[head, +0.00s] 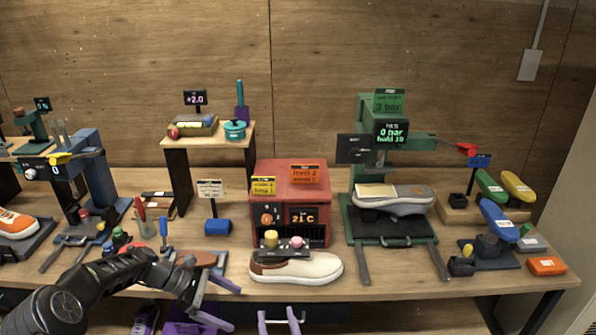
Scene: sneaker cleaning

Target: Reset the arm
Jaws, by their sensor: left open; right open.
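My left arm comes in from the lower left and reaches over the front edge of the bench. My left gripper (224,305) is open, its purple fingers pointing right, with nothing seen between them. It is near a brown-topped item on the bench, which it partly hides. My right gripper (278,321) shows only as two spread purple fingers at the bottom centre, below the white shoe. It is open and looks empty; the rest of the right arm is out of view. The white and brown shoe (303,267) lies at the bench front, apart from both grippers.
A red heater box (290,190) stands behind the shoe. A green press (370,160) holds a grey-soled shoe (405,199). A blue press (88,180) stands left. Brushes and blocks crowd the right end. The wooden bench (465,288) has bare wood front right.

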